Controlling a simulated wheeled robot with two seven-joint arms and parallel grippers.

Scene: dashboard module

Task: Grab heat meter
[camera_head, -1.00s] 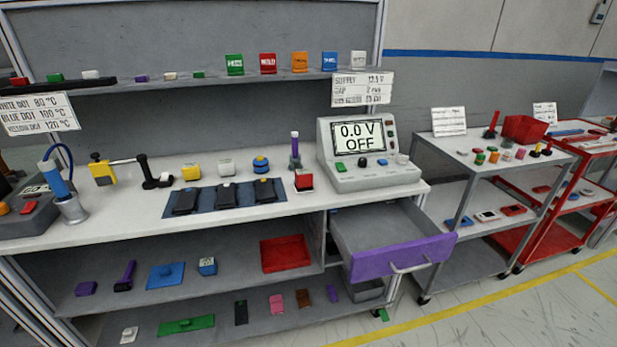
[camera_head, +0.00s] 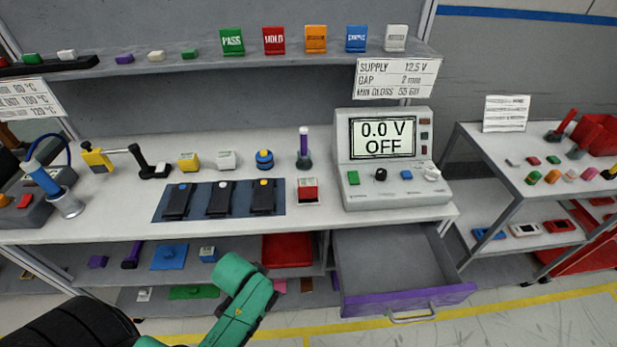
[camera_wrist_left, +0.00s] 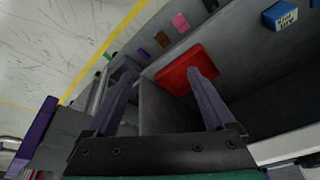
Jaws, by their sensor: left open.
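No object is clearly marked as the heat meter, and I cannot tell which one it is. A small blue box with a white label (camera_head: 208,253) stands on the shelf under the bench; it also shows at the top right of the left wrist view (camera_wrist_left: 284,15). Small blue, white and red devices (camera_head: 524,230) lie on the grey cart's lower shelf. My left arm (camera_head: 240,300) reaches up in front of the bench. My left gripper (camera_wrist_left: 160,75) is open and empty, fingers apart, over the shelf area near the red tray (camera_wrist_left: 182,68). My right gripper is out of view.
The open drawer (camera_head: 410,298) with its purple front juts out at the right of the bench. The bench top (camera_head: 120,215) carries a power supply (camera_head: 392,160) reading 0.0 V OFF, black devices on a blue mat, and several small tools. Floor in front is clear.

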